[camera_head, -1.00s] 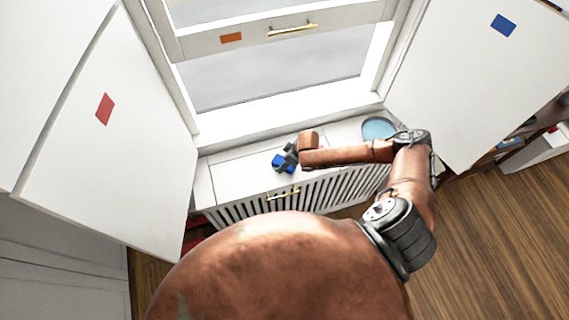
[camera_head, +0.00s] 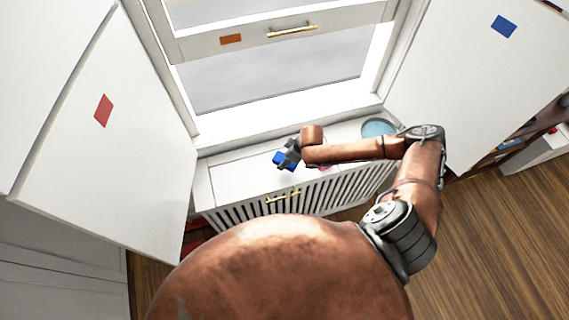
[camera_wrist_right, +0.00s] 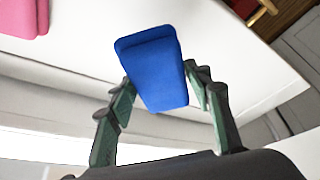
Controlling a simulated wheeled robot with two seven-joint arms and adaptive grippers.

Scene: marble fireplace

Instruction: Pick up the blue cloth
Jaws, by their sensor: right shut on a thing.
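The blue cloth (camera_wrist_right: 155,65) is a folded, block-like piece between the two fingers of my right gripper (camera_wrist_right: 160,95) in the right wrist view. The gripper is shut on it. In the head view the blue cloth (camera_head: 283,160) shows at the end of my right gripper (camera_head: 288,154), over the white sill above the slatted cover. Whether the cloth still touches the sill is hard to tell. My left gripper is not in view.
A pink cloth (camera_wrist_right: 24,17) lies on the white surface in the right wrist view. A light-blue round dish (camera_head: 378,127) sits at the right of the sill (camera_head: 235,178). White doors stand open on both sides, one with a red patch (camera_head: 103,111), one with a blue patch (camera_head: 503,26).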

